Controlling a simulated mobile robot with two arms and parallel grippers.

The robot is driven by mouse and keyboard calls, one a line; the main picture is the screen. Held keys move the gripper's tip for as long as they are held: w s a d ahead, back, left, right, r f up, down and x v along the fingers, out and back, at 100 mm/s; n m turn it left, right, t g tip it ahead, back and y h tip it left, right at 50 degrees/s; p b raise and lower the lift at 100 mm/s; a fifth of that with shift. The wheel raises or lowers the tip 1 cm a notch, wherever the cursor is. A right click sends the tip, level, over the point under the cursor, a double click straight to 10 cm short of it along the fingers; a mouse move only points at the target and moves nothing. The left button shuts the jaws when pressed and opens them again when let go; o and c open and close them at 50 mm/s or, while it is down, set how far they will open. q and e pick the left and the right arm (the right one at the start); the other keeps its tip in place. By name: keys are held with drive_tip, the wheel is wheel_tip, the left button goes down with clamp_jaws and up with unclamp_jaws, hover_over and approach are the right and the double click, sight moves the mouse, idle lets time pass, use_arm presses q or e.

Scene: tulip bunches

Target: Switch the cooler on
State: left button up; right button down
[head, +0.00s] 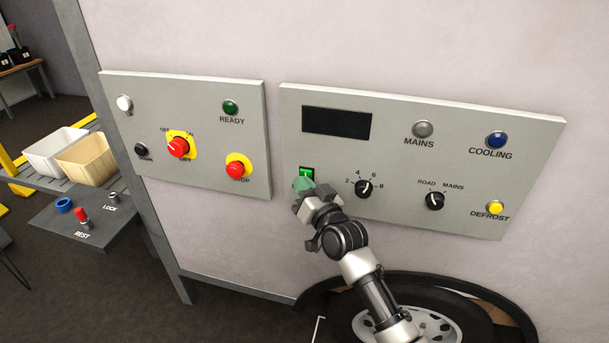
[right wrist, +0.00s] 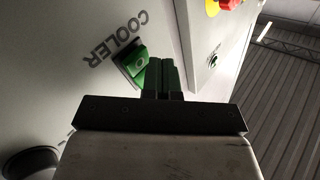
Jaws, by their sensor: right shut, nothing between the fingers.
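The cooler switch (head: 307,172) is a green rocker in a dark frame, under the dark display on the right-hand grey panel (head: 400,133). In the right wrist view the green switch (right wrist: 133,63) sits beside the word COOLER. My right gripper (head: 303,186) is shut and empty, its green-looking fingers just below the switch and covering its lower part in the head view. In the right wrist view its fingertips (right wrist: 161,64) are close beside the switch; I cannot tell whether they touch. The blue COOLING lamp (head: 497,140) looks unlit. My left gripper is not in view.
A numbered dial (head: 363,188) and a ROAD/MAINS knob (head: 435,200) are right of the switch, with a yellow DEFROST button (head: 495,208) beyond. The left panel (head: 205,178) carries red knobs. A wheel (head: 430,322) is below. Crates (head: 55,160) stand far left.

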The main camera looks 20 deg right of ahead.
drive_tip(key=shift+s+a+f, duration=0.1)
idle(0.3)
drive_tip(key=shift+s+a+f+p, duration=0.25)
drive_tip(key=shift+s+a+p, duration=0.1)
drive_tip(key=shift+s, duration=0.2)
drive_tip(key=s+a, duration=0.1)
drive_tip(key=s+f, duration=0.1)
drive_tip(key=s+a+f+p, duration=0.1)
drive_tip(key=shift+s+a, duration=0.3)
drive_tip(key=shift+s, duration=0.1)
idle(0.3)
